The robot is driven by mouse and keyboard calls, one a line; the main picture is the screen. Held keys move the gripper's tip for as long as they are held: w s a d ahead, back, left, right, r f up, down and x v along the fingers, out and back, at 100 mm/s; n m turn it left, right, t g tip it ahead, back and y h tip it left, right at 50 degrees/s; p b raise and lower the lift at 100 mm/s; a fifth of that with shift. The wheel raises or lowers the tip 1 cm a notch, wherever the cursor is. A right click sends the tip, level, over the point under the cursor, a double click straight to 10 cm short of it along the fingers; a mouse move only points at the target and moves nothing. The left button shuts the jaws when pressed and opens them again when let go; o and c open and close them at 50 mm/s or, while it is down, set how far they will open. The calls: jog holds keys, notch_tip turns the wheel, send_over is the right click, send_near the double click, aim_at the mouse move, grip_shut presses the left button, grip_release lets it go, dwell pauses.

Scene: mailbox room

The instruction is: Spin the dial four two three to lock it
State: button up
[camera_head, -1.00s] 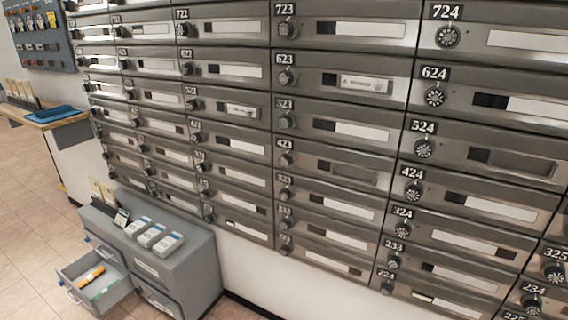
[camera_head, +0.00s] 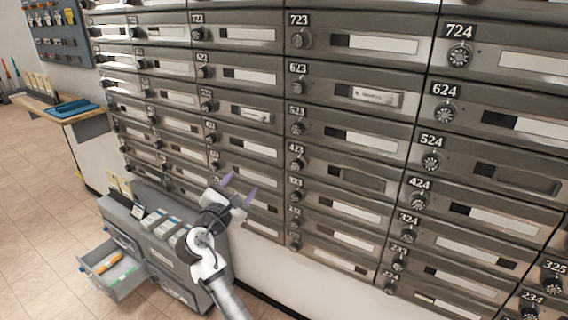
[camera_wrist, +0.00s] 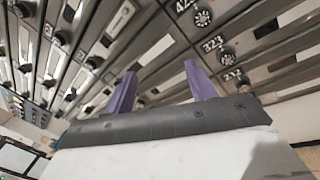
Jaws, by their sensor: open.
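The dial of box 423 (camera_head: 298,163) is a small dark round knob below its number plate, in the middle column of the mailbox wall. It also shows at the top of the wrist view (camera_wrist: 203,18), with a pale numbered face. The door of box 423 (camera_head: 322,168) looks flush with the wall. My gripper (camera_head: 240,184) is open and empty, with two purple fingers. It is left of and a little lower than the dial in the head view, apart from it. In the wrist view the fingers (camera_wrist: 160,78) point up toward the mailboxes, below the dial.
Similar dials surround it, including that of box 323 (camera_wrist: 226,56). A grey cabinet (camera_head: 180,252) with an open drawer (camera_head: 112,274) stands low at the left. A wooden shelf (camera_head: 60,113) with a blue tray is farther left. Tiled floor (camera_head: 40,190) is clear at the left.

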aim_at(295, 166)
jog(key=d+f+g+h, duration=0.2)
jog(key=d+g+h, duration=0.1)
jog(key=d, duration=0.4)
jog(key=shift+t, duration=0.3)
jog(key=p+x, duration=0.3)
jog(key=x, duration=1)
jog(key=shift+w+d+f, duration=0.1)
jog(key=shift+w+d, duration=0.05)
jog(key=shift+w, duration=0.1)
jog(key=c, duration=1)
